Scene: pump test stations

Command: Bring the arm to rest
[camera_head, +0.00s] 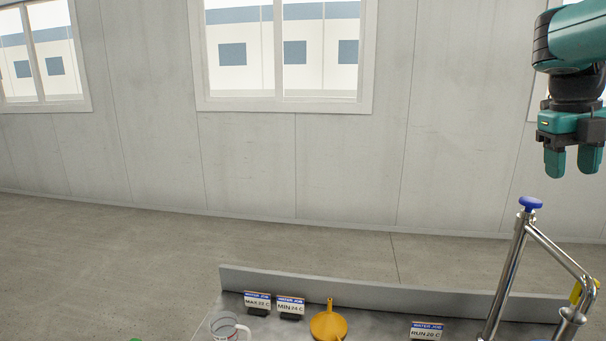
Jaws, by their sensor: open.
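My gripper (572,162) hangs at the upper right of the head view, with its teal fingers pointing down. The two fingers stand apart and nothing shows between them. It is in the air above the right part of the bench, higher than the blue-capped metal pipe stand (530,204). The teal and black arm link above it runs out of the picture at the right edge.
On the bench (375,322) stand a clear jug (226,328), an orange funnel (328,324) and small signs reading MAX (257,302), MIN (290,306) and RUN (426,331). A low grey ledge (380,294) runs along its back. The air left of my gripper is clear.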

